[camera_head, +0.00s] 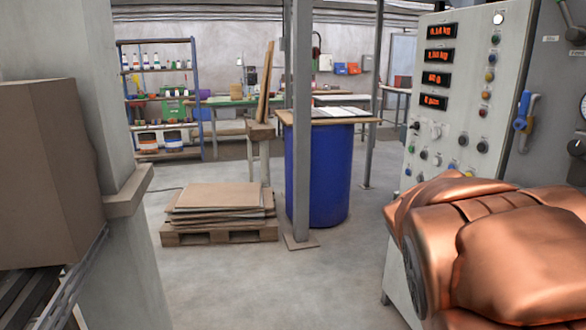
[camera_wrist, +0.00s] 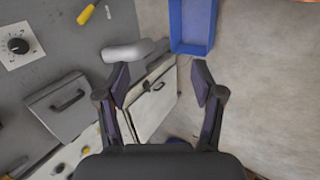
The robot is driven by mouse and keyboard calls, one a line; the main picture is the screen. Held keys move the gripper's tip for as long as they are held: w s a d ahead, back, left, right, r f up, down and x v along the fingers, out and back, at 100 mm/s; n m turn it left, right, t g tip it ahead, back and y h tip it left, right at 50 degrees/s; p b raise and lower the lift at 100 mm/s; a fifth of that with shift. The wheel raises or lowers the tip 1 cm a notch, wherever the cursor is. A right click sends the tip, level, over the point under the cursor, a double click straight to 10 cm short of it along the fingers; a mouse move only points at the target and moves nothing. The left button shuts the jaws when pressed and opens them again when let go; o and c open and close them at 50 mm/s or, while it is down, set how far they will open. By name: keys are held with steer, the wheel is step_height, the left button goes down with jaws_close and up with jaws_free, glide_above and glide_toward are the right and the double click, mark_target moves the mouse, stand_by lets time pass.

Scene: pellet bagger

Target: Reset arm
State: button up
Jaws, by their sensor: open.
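My gripper (camera_wrist: 160,82) shows in the wrist view with its two dark fingers spread apart and nothing between them. Beyond the fingers are a grey-white cabinet (camera_wrist: 152,108) with a handle and bare floor. In the head view, a copper-coloured part of my arm fills the lower right, in front of the control panel (camera_head: 450,130). My gripper does not show in the head view.
The control panel with red displays stands close at the right. A blue drum (camera_head: 332,175), a grey post (camera_head: 301,120) and a pallet of cardboard (camera_head: 220,235) stand ahead. A blue bin (camera_wrist: 193,48) lies beyond my fingers.

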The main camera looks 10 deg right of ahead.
steer(key=s+a+f+g+y, duration=0.1)
steer(key=s+a+f+y, duration=0.2)
steer(key=a, duration=0.4)
steer(key=s+a+f+g+y, duration=0.1)
steer(key=s+a+f, duration=0.2)
steer(key=s+a, duration=0.35)
steer(key=s+a+f+y, duration=0.3)
steer(key=a, duration=0.5)
step_height(320, 180, up, 17)
steer(key=w+t+p, duration=0.1)
steer(key=p, duration=1.4)
steer(key=shift+w+a+p, duration=0.15)
steer(key=shift+p, duration=0.25)
steer(key=shift+f, duration=0.1)
